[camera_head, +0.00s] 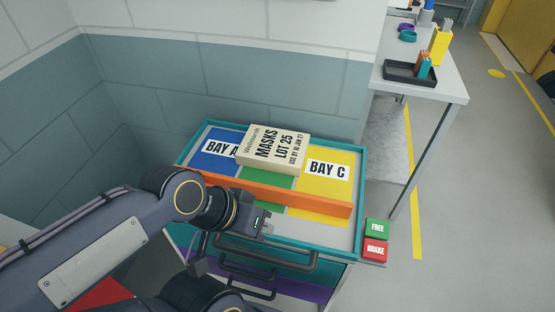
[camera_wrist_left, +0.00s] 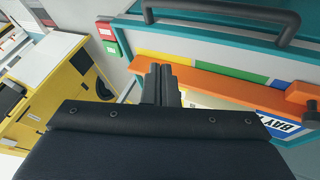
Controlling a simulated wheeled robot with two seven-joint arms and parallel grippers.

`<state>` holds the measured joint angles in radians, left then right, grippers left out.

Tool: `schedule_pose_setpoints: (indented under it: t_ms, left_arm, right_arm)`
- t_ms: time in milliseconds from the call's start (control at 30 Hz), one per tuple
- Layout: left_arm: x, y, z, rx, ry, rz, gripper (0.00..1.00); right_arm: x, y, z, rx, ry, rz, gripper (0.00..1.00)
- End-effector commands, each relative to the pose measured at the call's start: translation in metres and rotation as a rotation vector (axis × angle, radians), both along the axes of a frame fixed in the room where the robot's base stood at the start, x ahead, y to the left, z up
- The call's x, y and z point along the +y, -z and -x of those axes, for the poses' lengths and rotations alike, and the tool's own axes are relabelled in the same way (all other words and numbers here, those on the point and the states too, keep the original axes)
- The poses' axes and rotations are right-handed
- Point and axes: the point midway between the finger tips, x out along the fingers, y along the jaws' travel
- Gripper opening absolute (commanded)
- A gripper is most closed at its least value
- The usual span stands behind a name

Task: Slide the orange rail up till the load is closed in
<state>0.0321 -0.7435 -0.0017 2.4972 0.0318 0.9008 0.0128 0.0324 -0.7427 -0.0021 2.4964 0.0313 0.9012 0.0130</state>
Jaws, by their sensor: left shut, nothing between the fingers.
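The orange rail (camera_head: 310,201) runs across the coloured top of a teal-edged cart (camera_head: 358,165), on the near side of the load. The load is a cream box of masks (camera_head: 288,162), lying flat between the BAY A and BAY C labels. A strip of green shows between box and rail. My left gripper (camera_head: 264,222) is shut and empty on the near side of the rail, close to its middle; contact cannot be told. In the left wrist view, its closed fingers (camera_wrist_left: 160,82) point beside the rail (camera_wrist_left: 222,88). My right gripper is not in view.
Black handles (camera_head: 265,258) stick out at the cart's front. Green FREE (camera_head: 377,228) and red BRAKE (camera_head: 375,249) pads sit at its right corner. A side table (camera_head: 440,88) with a black tray (camera_head: 408,73) stands at right. A tiled wall (camera_head: 270,85) is behind the cart.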

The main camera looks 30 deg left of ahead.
Motion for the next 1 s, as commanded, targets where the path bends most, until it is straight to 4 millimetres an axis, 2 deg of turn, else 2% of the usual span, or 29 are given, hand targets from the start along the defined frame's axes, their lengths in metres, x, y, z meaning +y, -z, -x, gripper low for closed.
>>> schedule_pose_setpoints:
  t_ms: [167, 367, 467, 567, 667, 700, 800, 900, 1000]
  left_arm:
    - [0.0, 0.0, 0.0, 0.0, 0.0, 0.0, 0.0]
    - [0.001, -0.001, -0.001, 0.002, -0.003, 0.0, 0.26]
    - [0.01, -0.009, -0.008, 0.035, -0.043, 0.005, 0.39]
    - [0.037, -0.025, -0.027, 0.115, -0.154, 0.015, 0.52]
    - [0.083, -0.037, -0.051, 0.233, -0.326, 0.019, 0.52]
    - [0.104, -0.038, -0.059, 0.284, -0.401, 0.017, 0.52]
    - [0.159, -0.034, -0.073, 0.403, -0.582, 0.0, 0.52]
    - [0.206, -0.023, -0.076, 0.502, -0.733, -0.025, 0.52]
    - [0.24, -0.011, -0.073, 0.57, -0.839, -0.051, 0.52]
  right_arm:
    - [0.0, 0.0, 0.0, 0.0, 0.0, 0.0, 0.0]
    - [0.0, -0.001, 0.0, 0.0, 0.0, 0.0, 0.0]
    - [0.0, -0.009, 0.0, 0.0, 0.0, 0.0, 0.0]
    - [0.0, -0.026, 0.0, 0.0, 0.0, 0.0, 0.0]
    - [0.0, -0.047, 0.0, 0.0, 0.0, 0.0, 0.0]
    - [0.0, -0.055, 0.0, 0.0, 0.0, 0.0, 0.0]
    - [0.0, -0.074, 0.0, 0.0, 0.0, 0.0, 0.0]
    - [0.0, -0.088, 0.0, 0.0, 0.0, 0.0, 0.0]
    - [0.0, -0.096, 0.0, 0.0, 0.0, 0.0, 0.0]
